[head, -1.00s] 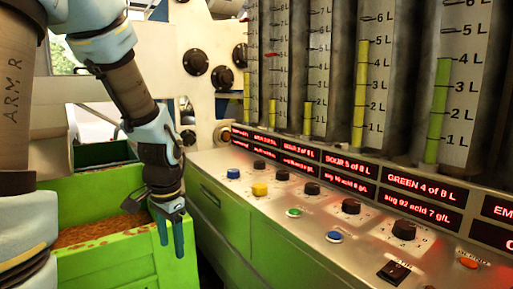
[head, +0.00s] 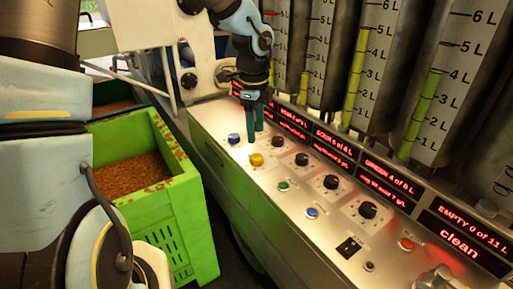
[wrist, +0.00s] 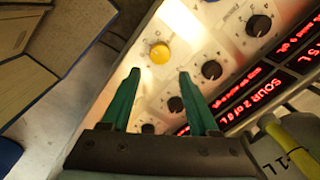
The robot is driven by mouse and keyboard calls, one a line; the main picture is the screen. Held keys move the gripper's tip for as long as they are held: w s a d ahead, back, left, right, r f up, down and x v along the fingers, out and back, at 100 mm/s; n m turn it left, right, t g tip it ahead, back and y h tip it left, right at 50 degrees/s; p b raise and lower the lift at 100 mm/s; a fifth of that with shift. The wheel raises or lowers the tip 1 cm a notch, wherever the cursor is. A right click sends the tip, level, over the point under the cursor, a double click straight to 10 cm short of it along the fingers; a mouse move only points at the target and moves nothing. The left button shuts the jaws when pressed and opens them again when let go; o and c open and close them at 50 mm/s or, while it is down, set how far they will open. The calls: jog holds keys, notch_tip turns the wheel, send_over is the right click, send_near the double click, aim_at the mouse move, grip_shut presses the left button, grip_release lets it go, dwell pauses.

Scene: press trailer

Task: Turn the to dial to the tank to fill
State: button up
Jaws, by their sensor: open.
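The metal control panel (head: 300,205) carries a row of black dials, among them one (head: 277,140), another (head: 302,159), a third (head: 331,182) and a near one (head: 367,210). Their labels are too small to read, so I cannot tell which is the "to" dial. My gripper (head: 254,134) is open and empty, pointing down over the far end of the panel. In the wrist view, a dial (wrist: 211,70) lies just right of the fingers (wrist: 160,73), and another dial (wrist: 176,104) shows between them. No contact is visible.
Red displays (head: 440,225) behind the dials read SOUR, GREEN and EMPTY, below tall gauged tanks (head: 425,100). A green crate (head: 185,200) stands left.

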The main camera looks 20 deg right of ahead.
aim_at(257, 156)
jog(key=f, duration=0.9)
jog(key=shift+w+d+p, duration=0.15)
jog(key=shift+w+p, duration=0.05)
jog(key=shift+p, duration=0.15)
grip_shut()
